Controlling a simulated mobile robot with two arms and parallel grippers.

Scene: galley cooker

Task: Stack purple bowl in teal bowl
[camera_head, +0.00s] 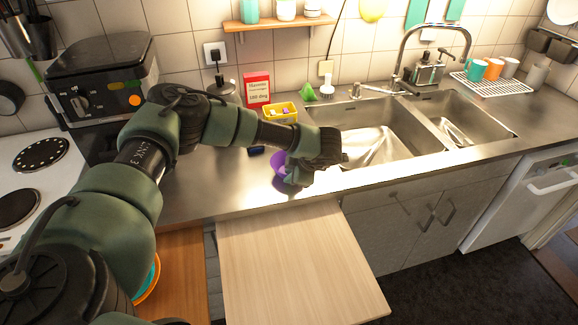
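A teal rim (151,277), likely the teal bowl, shows at the lower left just beside an orange rim (150,292). My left arm hides most of both. My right gripper is out of view.
A pale wooden board (290,265) juts out in front of the counter, bare. The double sink (375,135) lies to the right. A yellow tub (281,112), a red box (258,90) and a brush stand behind. The stove is at the left.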

